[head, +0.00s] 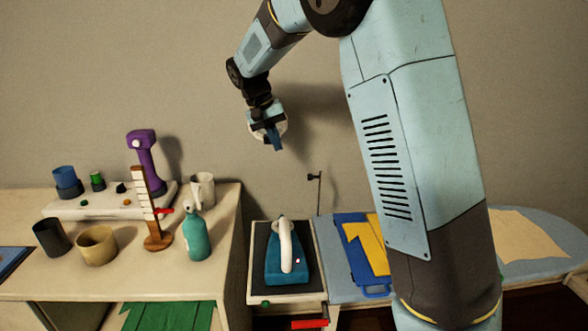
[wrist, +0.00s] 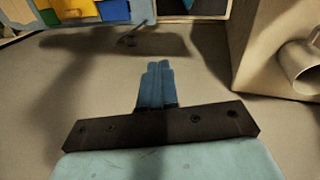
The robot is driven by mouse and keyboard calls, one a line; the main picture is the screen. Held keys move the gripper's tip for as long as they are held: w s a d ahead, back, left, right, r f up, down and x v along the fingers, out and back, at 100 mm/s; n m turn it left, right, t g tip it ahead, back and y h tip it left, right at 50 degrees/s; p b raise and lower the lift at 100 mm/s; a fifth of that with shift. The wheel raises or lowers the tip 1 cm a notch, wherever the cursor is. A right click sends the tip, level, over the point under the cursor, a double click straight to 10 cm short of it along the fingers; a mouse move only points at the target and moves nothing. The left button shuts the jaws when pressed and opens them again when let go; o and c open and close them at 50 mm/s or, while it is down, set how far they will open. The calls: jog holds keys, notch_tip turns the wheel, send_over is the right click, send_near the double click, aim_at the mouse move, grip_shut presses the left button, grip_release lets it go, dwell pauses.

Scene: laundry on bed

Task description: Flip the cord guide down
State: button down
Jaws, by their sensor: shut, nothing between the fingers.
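The cord guide (head: 318,192) is a thin upright rod with a small dark piece at its top, standing at the back edge by the ironing board. In the wrist view a small dark fitting, probably the cord guide (wrist: 128,40), shows near the board's edge, partly in shadow. My gripper (head: 277,146) hangs in the air above and left of the cord guide in the head view, pointing down, its blue fingers together and empty. In the wrist view my gripper (wrist: 158,66) is shut, apart from the fitting.
A teal iron with a white handle (head: 286,250) stands on a dark rest left of the ironing board (head: 340,289). A blue board with yellow shapes (head: 365,250) lies on it. The left table (head: 110,283) holds a teal bottle (head: 196,234), mugs and a purple device (head: 147,165). The wall is behind.

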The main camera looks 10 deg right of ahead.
jog(key=d+f, duration=0.7)
jog(key=f, duration=0.3)
jog(key=shift+w+d, duration=0.15)
jog(key=shift+w, duration=0.15)
jog(key=shift+r, duration=0.15)
